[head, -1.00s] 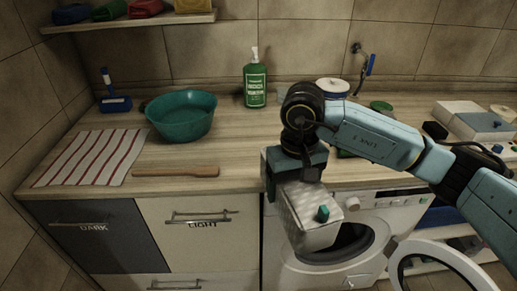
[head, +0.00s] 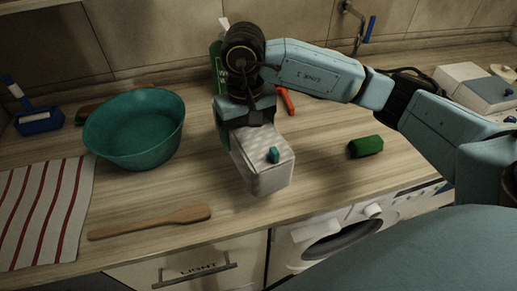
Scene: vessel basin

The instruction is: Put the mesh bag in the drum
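The mesh bag (head: 262,168) is a white, box-shaped bundle with a dimpled surface and a small green toggle. My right gripper (head: 236,130) points down and is shut on its upper left end. The bag appears over the countertop, near its front edge; I cannot tell whether it touches the wood. The washing machine (head: 302,237) is below the counter at the right. The dark drum opening (head: 345,240) shows only in part, with its lower portion hidden behind a large pale blue shape. My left gripper is not in view.
A teal basin (head: 135,130) and a wooden spatula (head: 150,222) are left of the bag, beside a striped towel (head: 40,210). A green roll (head: 366,147) lies to the right. A green bottle (head: 216,65) stands behind my gripper. The counter between bag and roll is clear.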

